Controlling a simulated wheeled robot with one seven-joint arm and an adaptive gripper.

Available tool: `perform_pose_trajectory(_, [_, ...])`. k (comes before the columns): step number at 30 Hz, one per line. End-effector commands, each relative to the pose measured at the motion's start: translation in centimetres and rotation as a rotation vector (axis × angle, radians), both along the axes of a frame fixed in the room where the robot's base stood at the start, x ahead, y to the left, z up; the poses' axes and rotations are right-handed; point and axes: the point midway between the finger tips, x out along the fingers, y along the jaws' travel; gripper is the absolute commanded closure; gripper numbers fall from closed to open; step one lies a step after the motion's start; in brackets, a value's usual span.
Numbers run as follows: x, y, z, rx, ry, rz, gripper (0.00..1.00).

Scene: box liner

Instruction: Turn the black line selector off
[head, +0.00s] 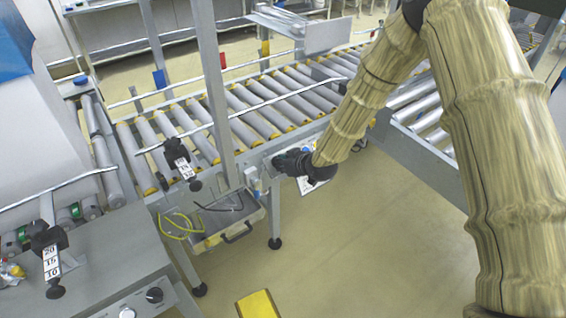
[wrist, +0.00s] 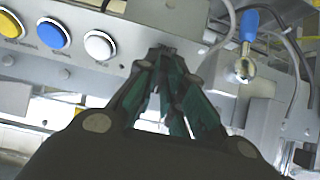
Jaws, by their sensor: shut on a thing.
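My gripper (head: 280,162) reaches the front side of the roller conveyor at the end of my arm. In the wrist view its fingertips (wrist: 168,58) meet at the face of a grey control panel (wrist: 70,68). They are closed on a small dark part there, which I take to be the black line selector. The fingers hide most of it, so its angle cannot be told. On the panel to the left of the fingertips are a white button (wrist: 99,45), a blue button (wrist: 53,34) and a yellow button (wrist: 10,24).
A blue-handled lever (wrist: 248,25) stands right of the fingers. A tray with cables (head: 225,222) hangs left of my gripper. A grey console (head: 95,275) with a black knob (head: 154,295) stands at lower left. Floor below the conveyor (head: 245,105) is mostly clear.

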Motion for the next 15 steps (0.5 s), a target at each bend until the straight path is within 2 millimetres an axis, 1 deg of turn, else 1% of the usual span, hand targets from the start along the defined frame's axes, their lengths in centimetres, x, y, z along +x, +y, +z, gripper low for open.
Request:
perform_pose_trajectory(1, [0.45,-0.15,0.35,0.002,-0.009,-0.005,1.0])
perform_pose_trajectory(8, [0.5,-0.16,0.39,0.002,-0.01,-0.004,1.0])
perform_pose_trajectory(9, [0.51,-0.16,0.39,0.002,-0.01,-0.004,0.82])
perform_pose_trajectory(11, [0.48,-0.14,0.37,0.002,-0.01,-0.004,0.71])
perform_pose_trajectory(12, [0.44,-0.09,0.35,0.002,-0.009,-0.003,0.68])
perform_pose_trajectory(15, [0.33,0.02,0.28,0.001,-0.007,-0.001,0.68])
